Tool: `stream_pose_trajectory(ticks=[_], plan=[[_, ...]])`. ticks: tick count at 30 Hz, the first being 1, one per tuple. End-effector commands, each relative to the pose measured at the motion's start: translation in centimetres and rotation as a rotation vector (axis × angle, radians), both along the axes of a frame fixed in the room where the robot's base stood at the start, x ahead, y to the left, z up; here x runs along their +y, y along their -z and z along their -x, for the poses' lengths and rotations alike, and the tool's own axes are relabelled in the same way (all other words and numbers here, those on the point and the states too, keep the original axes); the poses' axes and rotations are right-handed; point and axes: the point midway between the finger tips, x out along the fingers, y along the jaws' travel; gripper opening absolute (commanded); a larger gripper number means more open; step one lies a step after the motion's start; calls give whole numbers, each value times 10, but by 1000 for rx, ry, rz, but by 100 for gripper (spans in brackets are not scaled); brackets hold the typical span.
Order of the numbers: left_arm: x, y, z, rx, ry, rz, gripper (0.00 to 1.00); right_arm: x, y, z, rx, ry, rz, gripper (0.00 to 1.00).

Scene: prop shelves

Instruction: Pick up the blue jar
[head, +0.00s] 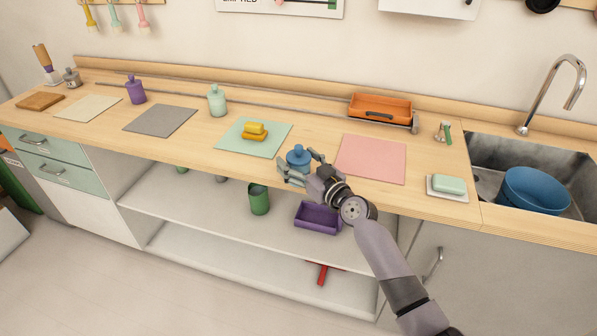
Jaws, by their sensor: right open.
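The blue jar (298,157) stands upright on the wooden counter, between the pale green mat and the pink mat. It has a lid with a small knob. My right gripper (299,170) is at the jar, with its fingers open on either side of it. One finger shows in front and to the left of the jar, the other behind and to the right. I cannot tell whether the fingers touch it. The jar's lower part is partly hidden by the gripper. My left gripper is not in view.
The pink mat (371,158) to the right is bare. An orange tray (380,107) is at the back.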

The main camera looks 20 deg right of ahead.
Motion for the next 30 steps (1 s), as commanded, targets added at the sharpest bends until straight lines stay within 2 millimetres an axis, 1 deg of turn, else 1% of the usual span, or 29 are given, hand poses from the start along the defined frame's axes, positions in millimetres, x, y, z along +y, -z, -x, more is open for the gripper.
stream_pose_trajectory(ticks=[3, 5, 30], plan=[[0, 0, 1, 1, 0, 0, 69, 0, 0, 0, 0, 0, 0, 71], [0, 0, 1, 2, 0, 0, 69, 0, 0, 0, 0, 0, 0, 67], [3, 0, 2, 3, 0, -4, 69, 0, 0, 0, -1, 0, 0, 11]])
